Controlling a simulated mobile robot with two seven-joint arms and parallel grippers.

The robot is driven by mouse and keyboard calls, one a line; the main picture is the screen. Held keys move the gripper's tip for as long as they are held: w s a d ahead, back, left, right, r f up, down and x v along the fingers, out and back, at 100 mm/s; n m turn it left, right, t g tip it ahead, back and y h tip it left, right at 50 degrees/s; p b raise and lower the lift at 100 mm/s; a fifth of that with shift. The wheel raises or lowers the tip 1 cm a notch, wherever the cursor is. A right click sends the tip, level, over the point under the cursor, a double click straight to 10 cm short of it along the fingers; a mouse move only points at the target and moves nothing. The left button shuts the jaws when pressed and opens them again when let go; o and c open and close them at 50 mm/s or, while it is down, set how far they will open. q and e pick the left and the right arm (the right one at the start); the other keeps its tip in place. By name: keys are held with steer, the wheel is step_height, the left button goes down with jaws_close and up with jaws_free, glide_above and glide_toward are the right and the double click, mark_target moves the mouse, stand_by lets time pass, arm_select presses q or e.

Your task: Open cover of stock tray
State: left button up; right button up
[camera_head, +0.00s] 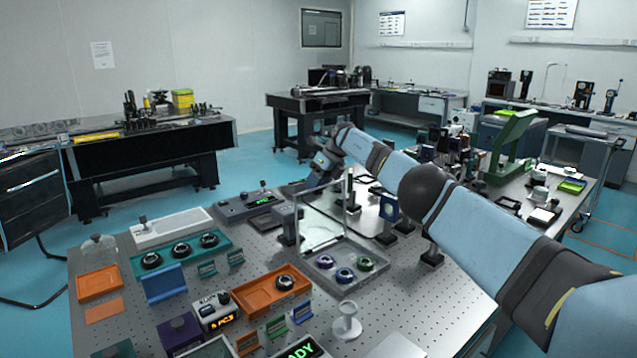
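The grey tray (378,281) stands near the middle of the optical table, with three dark ring-shaped parts in it, one blue-rimmed and one green-rimmed. I take it as the stock tray. A clear cover panel (322,230) stands raised, roughly upright, at the tray's back left side, and the ring parts are uncovered. My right arm reaches in from the right, over the table. My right gripper (309,188) is at the upper left part of the clear panel. Its fingertips are small and partly hidden, so I cannot tell their opening or contact. My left gripper is not in view.
An orange tray (250,297) with a dark ring part stands left of the grey tray. A green tray (222,252) is farther back left. A white stand (347,322) is in front of the grey tray. Several mounted optics stand behind, near my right arm.

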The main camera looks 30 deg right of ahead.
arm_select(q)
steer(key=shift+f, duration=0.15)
arm_select(e)
steer(key=shift+a+f, duration=0.35)
steer(key=shift+f, duration=0.15)
arm_select(q)
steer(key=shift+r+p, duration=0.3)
steer(key=shift+p, duration=0.3)
arm_select(e)
steer(key=v, duration=1.5)
steer(key=shift+w, duration=0.2)
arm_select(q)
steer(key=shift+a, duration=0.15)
arm_select(e)
steer(key=shift+d, duration=0.1)
